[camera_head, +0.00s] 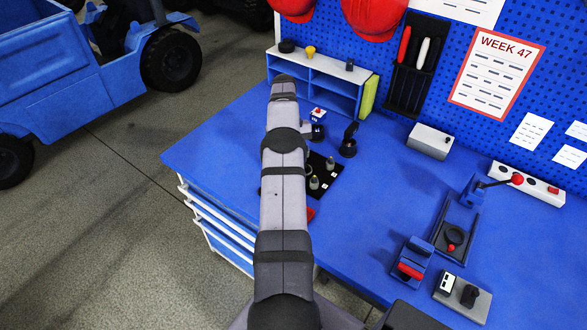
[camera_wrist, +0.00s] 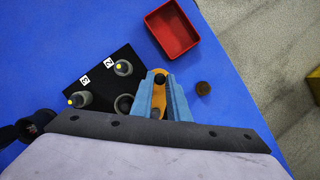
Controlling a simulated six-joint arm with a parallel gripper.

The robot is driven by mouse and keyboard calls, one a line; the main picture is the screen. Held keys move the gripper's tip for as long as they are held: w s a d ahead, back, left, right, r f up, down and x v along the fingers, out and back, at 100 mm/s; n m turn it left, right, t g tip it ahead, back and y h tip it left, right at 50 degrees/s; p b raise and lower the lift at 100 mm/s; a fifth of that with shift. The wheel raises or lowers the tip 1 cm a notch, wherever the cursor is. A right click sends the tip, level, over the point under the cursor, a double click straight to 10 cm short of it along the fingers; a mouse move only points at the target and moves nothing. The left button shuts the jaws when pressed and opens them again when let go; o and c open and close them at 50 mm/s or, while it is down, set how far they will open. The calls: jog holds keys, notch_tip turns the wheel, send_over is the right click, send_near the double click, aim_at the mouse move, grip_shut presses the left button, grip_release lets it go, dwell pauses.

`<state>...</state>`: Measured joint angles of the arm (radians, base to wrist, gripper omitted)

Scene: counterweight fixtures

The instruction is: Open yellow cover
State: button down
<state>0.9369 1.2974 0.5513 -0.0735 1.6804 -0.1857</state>
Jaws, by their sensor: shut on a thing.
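My gripper (camera_wrist: 160,95) shows in the wrist view with two light blue fingers, shut on an orange-yellow piece (camera_wrist: 177,103). This piece has a rounded end with a dark spot and shows between and beside the fingers. I cannot tell for sure whether it is the yellow cover. The gripper is at the right end of a black board (camera_wrist: 105,75), which carries labels 2 and 3 and grey cylinders with yellow tops (camera_wrist: 123,67). In the head view my arm hides the gripper and part of the black board (camera_head: 333,172).
A red tray (camera_wrist: 172,28) lies just beyond the fingers, and a small brown disc (camera_wrist: 203,88) lies right of them. A blue shelf (camera_head: 330,85) stands behind. Lever fixtures (camera_head: 452,240) stand at the right. The blue bench (camera_head: 385,205) between is clear.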

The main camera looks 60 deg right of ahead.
jog(key=shift+w, duration=0.1)
dwell(0.3)
jog(key=c, duration=1.7)
grip_release()
jog(key=shift+r, duration=0.1)
jog(key=shift+r+p, duration=0.3)
jog(key=shift+r, duration=4.65)
